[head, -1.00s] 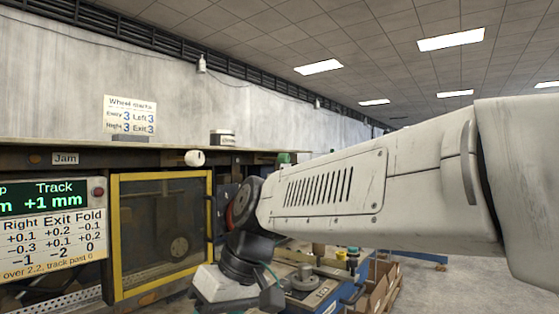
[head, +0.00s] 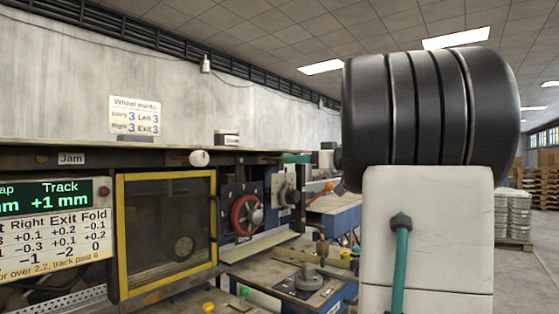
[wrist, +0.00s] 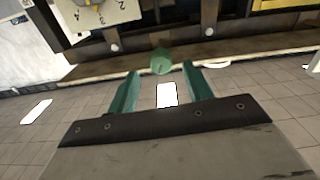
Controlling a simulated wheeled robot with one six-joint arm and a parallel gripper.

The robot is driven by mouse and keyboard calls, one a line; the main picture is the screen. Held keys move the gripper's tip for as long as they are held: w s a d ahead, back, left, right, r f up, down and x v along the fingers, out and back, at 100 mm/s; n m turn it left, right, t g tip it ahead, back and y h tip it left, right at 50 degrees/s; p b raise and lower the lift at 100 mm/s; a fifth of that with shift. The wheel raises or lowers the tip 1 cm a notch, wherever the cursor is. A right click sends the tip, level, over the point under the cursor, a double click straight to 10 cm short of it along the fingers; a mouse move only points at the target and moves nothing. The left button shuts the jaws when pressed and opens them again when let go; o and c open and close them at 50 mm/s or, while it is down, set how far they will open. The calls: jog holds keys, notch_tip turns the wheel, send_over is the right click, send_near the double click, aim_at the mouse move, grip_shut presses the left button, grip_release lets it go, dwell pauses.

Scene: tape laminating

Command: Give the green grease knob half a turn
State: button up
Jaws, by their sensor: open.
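The green grease knob (wrist: 160,61) shows in the wrist view as a round green cap at the edge of the machine's top. It sits just past the tips of my gripper (wrist: 160,70), centred between its two green fingers. The fingers are apart with nothing held; whether the tips overlap the knob's sides in depth I cannot tell. In the head view the knob (head: 288,158) is a small green shape at the right end of the machine's top ledge. Green finger parts seem to merge with it there, and my arm hides most of the gripper.
Below the ledge are a red handwheel (head: 246,215) and an orange-tipped lever (head: 328,187). A yellow-framed guard door (head: 168,232) is further left. A white round knob (head: 199,158) sits on the ledge front. Open floor lies to the right, with stacked pallets (head: 543,185).

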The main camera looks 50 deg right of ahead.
jog(key=shift+w+a, duration=0.15)
jog(key=shift+w, duration=1.2)
jog(key=shift+w+a, duration=0.1)
jog(key=shift+w, duration=1.25)
jog(key=c, duration=1)
